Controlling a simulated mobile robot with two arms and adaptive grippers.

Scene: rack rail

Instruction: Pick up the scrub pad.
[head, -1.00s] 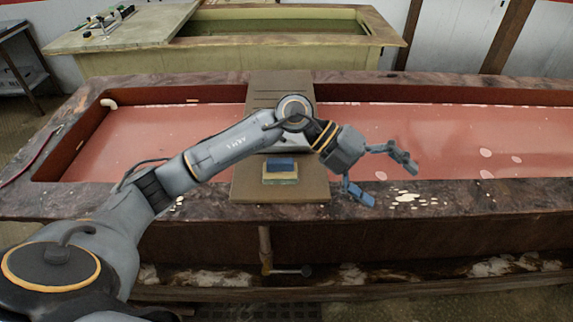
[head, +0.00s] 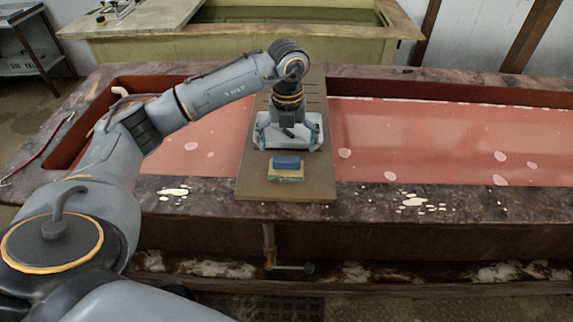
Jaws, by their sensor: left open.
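A small block with a blue upper part and a pale yellow lower part, seemingly the scrub pad (head: 286,163), lies on the near part of a brown board (head: 255,182). I cannot tell whether its two layers are one piece. My left gripper (head: 288,142) points down with its fingers spread, just behind the block in the picture. Nothing shows between the fingers. My right gripper is not in view.
The board lies across a long trough (head: 420,140) with a reddish, pale-spotted surface and a dark, worn rim (head: 450,205). A handle (head: 290,267) hangs below the board's front edge. A second, yellowish tank (head: 250,45) stands behind. The board around the block is clear.

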